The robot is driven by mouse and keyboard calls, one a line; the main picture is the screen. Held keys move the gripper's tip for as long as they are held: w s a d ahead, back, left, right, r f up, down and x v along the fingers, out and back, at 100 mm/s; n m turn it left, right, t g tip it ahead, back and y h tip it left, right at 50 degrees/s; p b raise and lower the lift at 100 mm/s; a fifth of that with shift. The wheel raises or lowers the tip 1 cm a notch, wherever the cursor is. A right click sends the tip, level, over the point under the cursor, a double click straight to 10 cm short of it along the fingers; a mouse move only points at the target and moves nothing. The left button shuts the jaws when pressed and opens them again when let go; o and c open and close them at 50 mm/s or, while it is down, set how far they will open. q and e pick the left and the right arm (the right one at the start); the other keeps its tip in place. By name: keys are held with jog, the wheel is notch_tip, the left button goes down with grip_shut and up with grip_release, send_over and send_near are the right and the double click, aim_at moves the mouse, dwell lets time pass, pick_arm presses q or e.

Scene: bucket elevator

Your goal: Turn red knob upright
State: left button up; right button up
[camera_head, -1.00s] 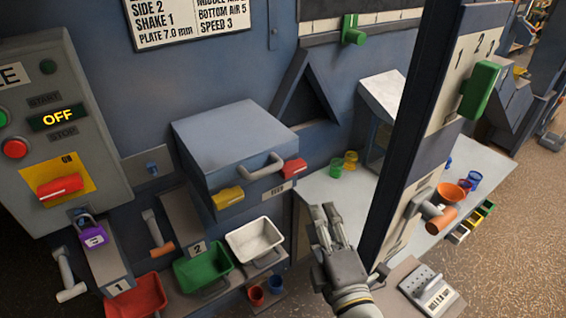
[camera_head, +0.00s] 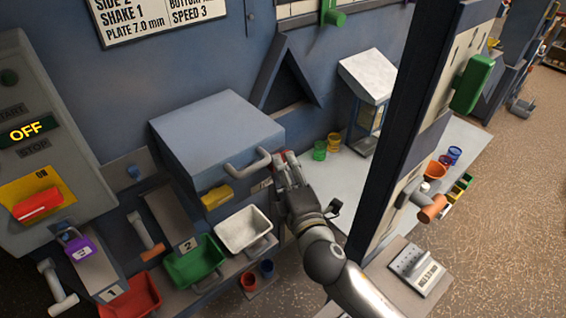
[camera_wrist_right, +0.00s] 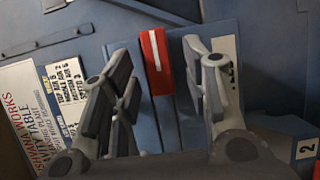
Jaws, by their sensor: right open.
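The red knob (camera_wrist_right: 157,62) with a pale stripe is on the front of the blue-grey box (camera_head: 217,132). In the right wrist view it sits between the two fingers of my right gripper (camera_wrist_right: 160,85), with gaps on both sides. In the head view my right gripper (camera_head: 287,172) is at the box's front right corner and mostly hides this knob. The gripper is open. My left gripper is out of view.
A larger red switch (camera_head: 38,206) is on the yellow plate of the control panel at the left. Below the box are red (camera_head: 132,297), green (camera_head: 195,262) and white (camera_head: 243,230) bins. A dark post (camera_head: 405,120) stands right of my arm.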

jog(key=shift+w+a, duration=0.15)
jog(key=shift+w, duration=0.5)
jog(key=shift+c, duration=0.4)
grip_shut()
jog(key=shift+f+n+t+y+b, duration=0.15)
jog(key=shift+n+t+y+b, duration=0.35)
jog(key=shift+n+b, duration=1.1)
jog(key=shift+f+n+t+y+b, duration=0.25)
jog(key=shift+n+t+b, duration=0.35)
jog(key=shift+n+b, duration=1)
jog(key=shift+r+n, duration=0.15)
jog(key=shift+n, duration=0.35)
jog(key=shift+p, duration=0.3)
